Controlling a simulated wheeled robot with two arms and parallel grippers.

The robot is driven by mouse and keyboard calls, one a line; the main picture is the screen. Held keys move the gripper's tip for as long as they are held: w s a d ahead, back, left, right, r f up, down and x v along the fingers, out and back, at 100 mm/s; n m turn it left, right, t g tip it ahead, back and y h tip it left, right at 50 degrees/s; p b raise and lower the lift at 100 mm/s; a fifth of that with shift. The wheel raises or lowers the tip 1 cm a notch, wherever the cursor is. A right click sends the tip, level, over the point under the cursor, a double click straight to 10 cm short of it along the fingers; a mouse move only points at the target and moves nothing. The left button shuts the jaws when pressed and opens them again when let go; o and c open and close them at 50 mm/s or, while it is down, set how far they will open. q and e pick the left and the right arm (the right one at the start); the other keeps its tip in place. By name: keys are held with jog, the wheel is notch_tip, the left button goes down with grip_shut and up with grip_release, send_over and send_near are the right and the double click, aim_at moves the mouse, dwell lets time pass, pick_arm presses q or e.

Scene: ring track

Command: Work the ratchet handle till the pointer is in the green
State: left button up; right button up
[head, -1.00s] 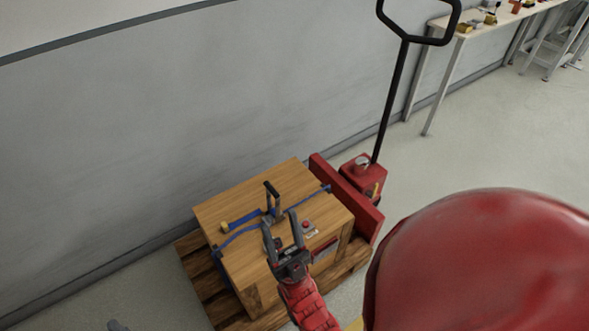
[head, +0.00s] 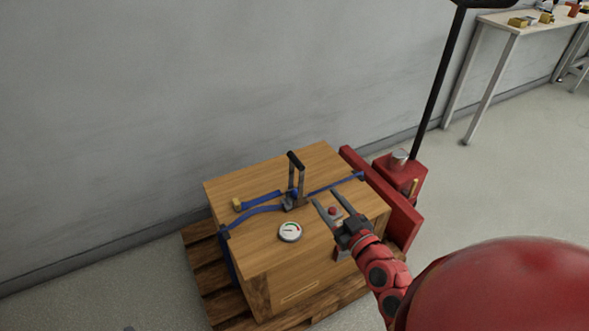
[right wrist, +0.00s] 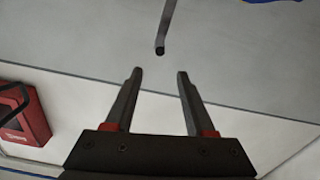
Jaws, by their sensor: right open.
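The ratchet (head: 292,200) sits on the blue strap across a wooden crate (head: 250,188). Its handle (head: 296,172), with a black grip, stands roughly upright. A round white gauge (head: 290,232) lies on the crate top in front of the ratchet. Some green shows on its dial; the pointer is too small to read surely. My right gripper (head: 326,198) is open and empty, to the right of the handle and apart from it in the picture. Its two spread fingers also show in the right wrist view (right wrist: 160,72), with nothing between them. My left gripper is not in view.
The crate stands on a wooden pallet (head: 204,272) near a grey wall. A red pallet jack (head: 400,180) with a tall black handle stands at the right. A workbench (head: 500,22) is at the back right.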

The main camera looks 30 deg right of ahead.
aim_at(295, 157)
jog(key=w+p, duration=0.1)
jog(key=w, duration=1.6)
jog(key=shift+w+a+p, duration=0.1)
jog(key=shift+w+p, duration=0.05)
jog(key=shift+p, duration=0.25)
grip_shut()
dwell(0.5)
